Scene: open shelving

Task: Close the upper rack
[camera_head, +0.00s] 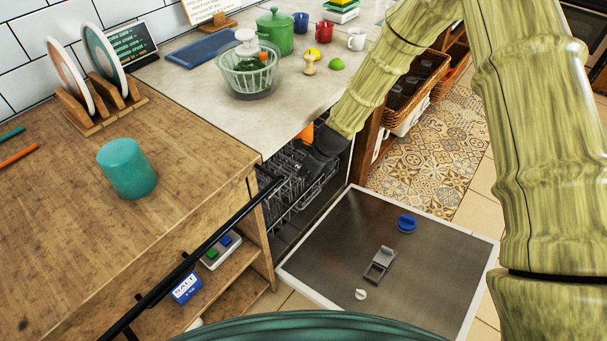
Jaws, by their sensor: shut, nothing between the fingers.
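The dishwasher stands under the counter with its door (335,262) folded down flat. The upper rack (287,163), a grey wire basket, shows in the dishwasher opening. How far it sticks out is hard to tell. My gripper (318,158) is a dark shape at the end of my arm, at the right side of the opening, close to the rack. It is shut and holds nothing. Whether it touches the rack is unclear, and my gripper and arm hide part of the rack's right side.
An orange item (305,134) shows beside my gripper. A long black rail (200,250) runs along the left cabinet. The door bears a blue cap (406,223) and a grey dispenser latch (380,265). Wicker baskets (425,80) stand right of the dishwasher. Tiled floor lies beyond the door.

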